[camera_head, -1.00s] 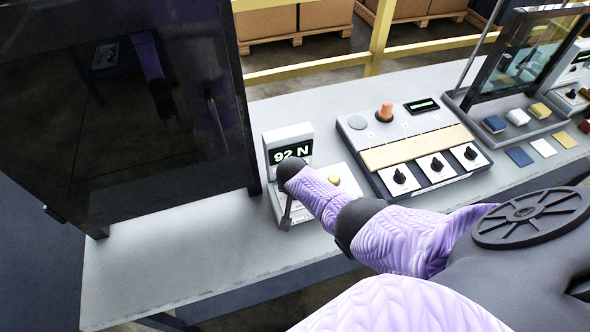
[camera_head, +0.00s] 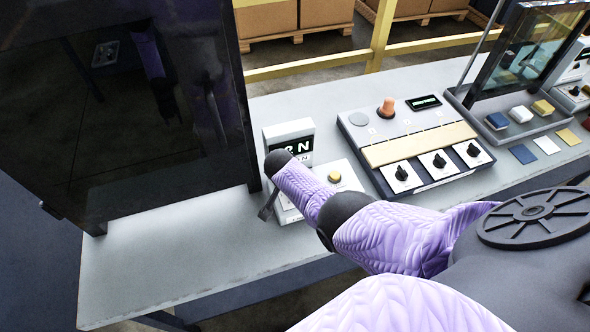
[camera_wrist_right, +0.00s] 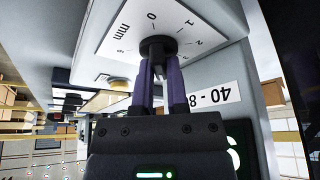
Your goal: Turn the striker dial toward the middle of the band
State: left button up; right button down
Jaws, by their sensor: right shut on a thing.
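The striker dial (camera_wrist_right: 158,48) is a black knob on a white plate with a numbered scale and "mm", in the right wrist view. My right gripper (camera_wrist_right: 159,75) has its purple fingers closed around this knob. In the head view my right forearm hides the dial and most of the gripper. The gauge unit (camera_head: 286,131) there has a dark display (camera_head: 302,147) with light characters ending in "N", its lower left covered by my arm. A label (camera_wrist_right: 212,95) reading "40 - 8", its end cut off, lies beside the dial. My left gripper is not in view.
A large dark glossy cabinet (camera_head: 120,110) stands on the left. The front of the grey bench (camera_head: 165,255) is clear.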

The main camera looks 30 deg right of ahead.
jog(key=c, duration=0.6)
grip_release()
jog(key=shift+c, duration=0.2)
pick_arm(q)
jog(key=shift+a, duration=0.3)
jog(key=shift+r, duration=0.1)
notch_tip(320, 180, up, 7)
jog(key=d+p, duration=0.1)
jog(key=p, duration=0.6)
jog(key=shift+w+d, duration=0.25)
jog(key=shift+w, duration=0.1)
pick_arm(e)
jog(key=v, duration=1)
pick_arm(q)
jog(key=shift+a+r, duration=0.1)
pick_arm(e)
jog(key=shift+f, duration=0.1)
